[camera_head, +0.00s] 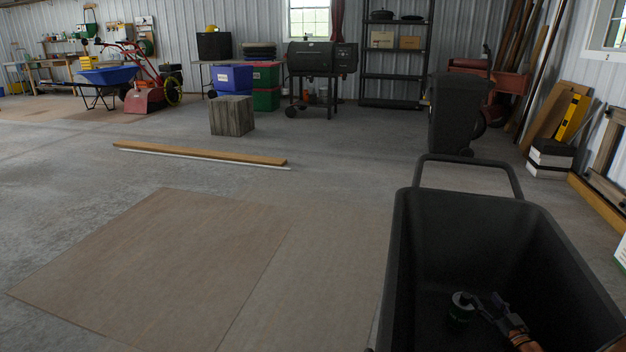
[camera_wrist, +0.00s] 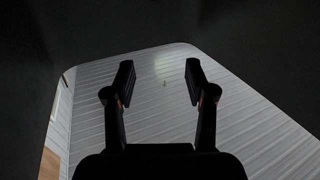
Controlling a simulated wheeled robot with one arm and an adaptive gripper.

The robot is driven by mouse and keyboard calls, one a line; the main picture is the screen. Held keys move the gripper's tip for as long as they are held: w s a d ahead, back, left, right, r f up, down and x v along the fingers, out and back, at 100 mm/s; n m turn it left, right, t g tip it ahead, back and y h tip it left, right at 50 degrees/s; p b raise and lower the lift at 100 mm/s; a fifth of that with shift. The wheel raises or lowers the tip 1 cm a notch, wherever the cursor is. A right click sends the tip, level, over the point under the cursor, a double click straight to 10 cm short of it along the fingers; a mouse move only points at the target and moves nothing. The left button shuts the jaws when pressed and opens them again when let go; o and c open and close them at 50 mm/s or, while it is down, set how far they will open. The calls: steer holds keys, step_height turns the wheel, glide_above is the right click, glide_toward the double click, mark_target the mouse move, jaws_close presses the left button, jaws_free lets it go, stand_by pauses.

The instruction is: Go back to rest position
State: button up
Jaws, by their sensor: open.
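My gripper (camera_wrist: 158,75) shows in the wrist view with its two dark fingers spread apart and nothing between them. Beyond the fingers is a pale ribbed surface, framed by a dark edge with rounded corners. In the head view a dark jointed thing with orange-brown parts (camera_head: 515,329) is low inside the black tub (camera_head: 570,250); I cannot tell whether it is part of my arm. A small round green and pale thing (camera_head: 461,309) is beside it in the tub.
Brown boards (camera_head: 160,260) lie flat on the concrete floor. A long wooden beam (camera_head: 200,153) lies behind them, and a grey block (camera_head: 232,115) stands further back. A black wheeled bin (camera_head: 459,112) stands beyond the tub's handle. The floor at left is open.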

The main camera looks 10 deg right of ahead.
steer(key=w+a+r+n+g+p, duration=0.1)
steer(key=w+a+r+g+p, duration=0.2)
steer(key=r+p, duration=0.25)
steer(key=w+a+r+n+g+p, duration=0.1)
steer(key=w+a+r+g+p, duration=0.15)
steer(key=a+r+p, duration=0.35)
steer(key=s+a+r+g+p, duration=0.2)
steer(key=a+r+p, duration=0.15)
steer(key=r, duration=0.45)
steer(key=s+a+r+g+p, duration=0.2)
steer(key=a+r+g+p, duration=0.1)
steer(key=r+p, duration=0.3)
steer(key=s+a+r+g+p, duration=0.3)
steer(key=s+a+r+p, duration=0.3)
steer(key=s+a+r, duration=0.2)
steer(key=s+a+r+g+p, duration=0.3)
steer(key=s+a+r+p, duration=0.4)
steer(key=s+r, duration=0.5)
steer(key=s+a+r+m+g+y+p, duration=0.1)
steer(key=s+a+r+g+p, duration=0.2)
steer(key=s+a+r+p, duration=0.4)
steer(key=s+a+r, duration=0.3)
steer(key=s, duration=0.4)
steer(key=shift+s+r, duration=0.35)
